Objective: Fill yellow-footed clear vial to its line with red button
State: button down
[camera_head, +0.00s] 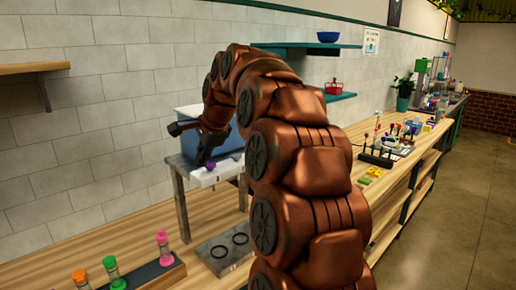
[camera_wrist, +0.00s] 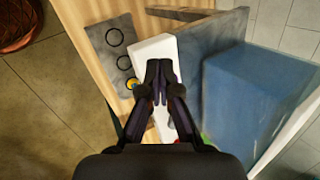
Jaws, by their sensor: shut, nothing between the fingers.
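My gripper (camera_wrist: 158,66) is shut and empty, its tips over the white ledge (camera_wrist: 150,46) of the dispenser. In the head view my gripper (camera_head: 202,160) points down at this ledge, close to a purple knob (camera_head: 210,166); contact cannot be told. In the wrist view a small round yellow thing (camera_wrist: 131,84) shows beside the ledge, at the end of the row of rings; it may be the yellow-footed vial, but its walls, line and fill level cannot be seen. A small red spot (camera_wrist: 178,141) shows by my right finger, mostly hidden; I cannot tell if it is the red button.
A blue tank (camera_wrist: 245,100) sits behind the ledge on a grey stand (camera_head: 180,205). A grey plate with two rings (camera_head: 222,250) lies on the wooden counter below. Pink-, green- and orange-topped vials (camera_head: 163,245) stand in a dark rack at front left.

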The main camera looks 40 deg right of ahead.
jog(key=d+r+m+t+h, duration=0.1)
jog(key=d+r+m, duration=0.2)
jog(key=d, duration=0.4)
jog(key=w+d+r+m+t+h, duration=0.1)
jog(key=d+m, duration=0.3)
jog(key=d, duration=0.4)
jog(key=w+d+r+m+h, duration=0.1)
jog(key=d+r+m, duration=0.3)
jog(key=d, duration=0.4)
jog(key=shift+r+t+h, duration=0.3)
jog(key=shift+t, duration=0.1)
jog(key=shift+f, duration=0.15)
notch_tip(320, 180, down, 7)
jog(key=b, duration=0.6)
jog(key=shift+s, duration=0.1)
jog(key=shift+f+b, duration=0.65)
jog(key=shift+f, duration=0.15)
jog(key=shift+f, duration=0.1)
jog(key=shift+f, duration=0.35)
